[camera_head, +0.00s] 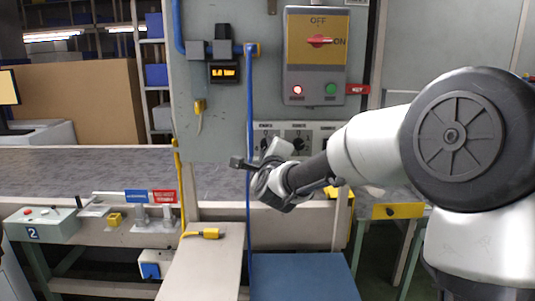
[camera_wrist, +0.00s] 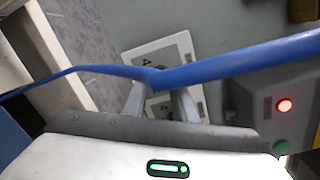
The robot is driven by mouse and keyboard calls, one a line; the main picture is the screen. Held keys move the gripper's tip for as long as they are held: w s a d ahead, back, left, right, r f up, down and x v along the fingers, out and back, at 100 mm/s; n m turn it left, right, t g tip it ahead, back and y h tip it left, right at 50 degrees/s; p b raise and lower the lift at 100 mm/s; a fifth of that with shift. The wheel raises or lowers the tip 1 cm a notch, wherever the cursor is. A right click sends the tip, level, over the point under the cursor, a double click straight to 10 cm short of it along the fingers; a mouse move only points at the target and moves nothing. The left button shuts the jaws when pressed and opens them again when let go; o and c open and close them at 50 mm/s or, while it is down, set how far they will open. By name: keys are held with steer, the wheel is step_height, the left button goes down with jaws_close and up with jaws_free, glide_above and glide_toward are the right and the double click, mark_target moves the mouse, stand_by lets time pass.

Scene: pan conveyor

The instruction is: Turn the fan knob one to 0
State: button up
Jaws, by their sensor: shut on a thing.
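In the head view, a white panel with dark rotary knobs (camera_head: 298,142) sits on the grey cabinet, below the switch box. Its labels are too small to read surely, so I cannot tell which is fan knob one. My gripper (camera_head: 246,163) is just below and left of these knobs, beside the blue hose (camera_head: 249,110). In the wrist view, my gripper's fingers (camera_wrist: 158,92) meet at the blue hose (camera_wrist: 230,63), which kinks there. They appear shut on the hose, not on a knob. White knob plates (camera_wrist: 165,53) show behind; their knobs are partly hidden.
A switch box (camera_head: 315,55) with a red OFF/ON handle, a lit red lamp and a green button hangs above. A small display (camera_head: 223,72) is at upper left. The grey conveyor surface (camera_head: 80,172) extends left. A blue-topped surface (camera_head: 300,278) lies below.

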steer(key=n, duration=0.5)
steer(key=shift+a+r+b, duration=0.1)
steer(key=shift+r+b, duration=0.05)
steer(key=shift+b, duration=0.2)
steer(key=n+p, duration=0.1)
steer(key=n, duration=0.4)
steer(key=shift+r+h, duration=0.1)
steer(key=shift+h, duration=0.3)
steer(key=n+p, duration=0.2)
steer(key=n, duration=0.3)
steer(key=n+h+p, duration=0.1)
steer(key=n+p, duration=0.2)
steer(key=n, duration=0.3)
steer(key=n+p, duration=0.2)
steer(key=n, duration=0.3)
steer(key=shift+a+n+h+p, duration=0.3)
steer(key=shift+a+n+p, duration=0.05)
steer(key=shift+n, duration=0.05)
steer(key=n+p, duration=0.2)
steer(key=n, duration=0.4)
steer(key=shift+t, duration=0.3)
steer(key=n, duration=0.2)
steer(key=n+p, duration=0.1)
steer(key=n, duration=0.1)
steer(key=n+p, duration=0.1)
steer(key=shift+f+n, duration=0.25)
steer(key=shift+n, duration=0.15)
steer(key=shift+f+n+t+p, duration=0.1)
steer(key=shift+n+t+p, duration=0.3)
steer(key=shift+n, duration=1.5)
